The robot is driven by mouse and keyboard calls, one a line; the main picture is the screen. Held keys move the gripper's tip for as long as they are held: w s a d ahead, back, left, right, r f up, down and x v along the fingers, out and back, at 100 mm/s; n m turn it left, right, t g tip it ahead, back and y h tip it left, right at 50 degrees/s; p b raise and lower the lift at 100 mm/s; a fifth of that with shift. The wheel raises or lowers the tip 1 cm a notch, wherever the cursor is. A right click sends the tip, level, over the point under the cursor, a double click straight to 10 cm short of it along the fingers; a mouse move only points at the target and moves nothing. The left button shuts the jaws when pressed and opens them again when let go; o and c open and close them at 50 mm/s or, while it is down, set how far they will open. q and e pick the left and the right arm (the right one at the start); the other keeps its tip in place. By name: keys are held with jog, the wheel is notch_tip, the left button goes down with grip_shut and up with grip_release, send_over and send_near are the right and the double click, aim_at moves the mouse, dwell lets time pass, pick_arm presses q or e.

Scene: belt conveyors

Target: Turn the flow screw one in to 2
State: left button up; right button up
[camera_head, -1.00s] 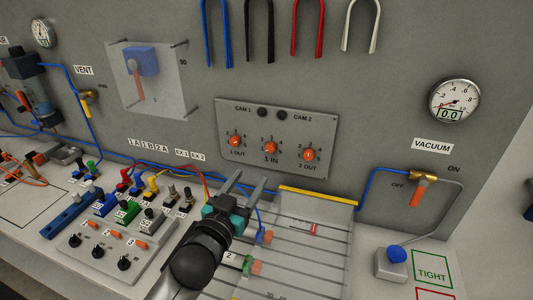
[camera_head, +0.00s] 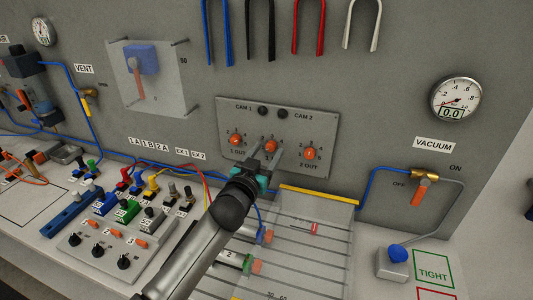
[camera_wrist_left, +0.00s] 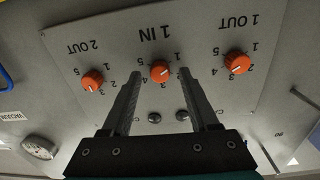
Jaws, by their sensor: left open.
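The 1 IN flow screw (camera_head: 271,146) is an orange knob, the middle of three on a grey wall panel (camera_head: 228,115). It also shows in the left wrist view (camera_wrist_left: 159,71), where the panel appears upside down, with numbers around the knob. Its white pointer mark is too small to read surely. My left gripper (camera_head: 269,149) is open in front of this screw; in the left wrist view the fingertips (camera_wrist_left: 160,74) lie on either side of the knob, with visible gaps. Whether they reach to its depth I cannot tell. My right gripper is not in view.
The 1 OUT screw (camera_head: 235,140) and 2 OUT screw (camera_head: 310,153) flank the middle one. Two dark CAM buttons (camera_head: 272,112) sit above. A yellow bar (camera_head: 318,196) edges the slotted board below. A vacuum gauge (camera_head: 454,100) is at right.

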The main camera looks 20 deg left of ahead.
pick_arm(q)
grip_shut()
dwell(0.5)
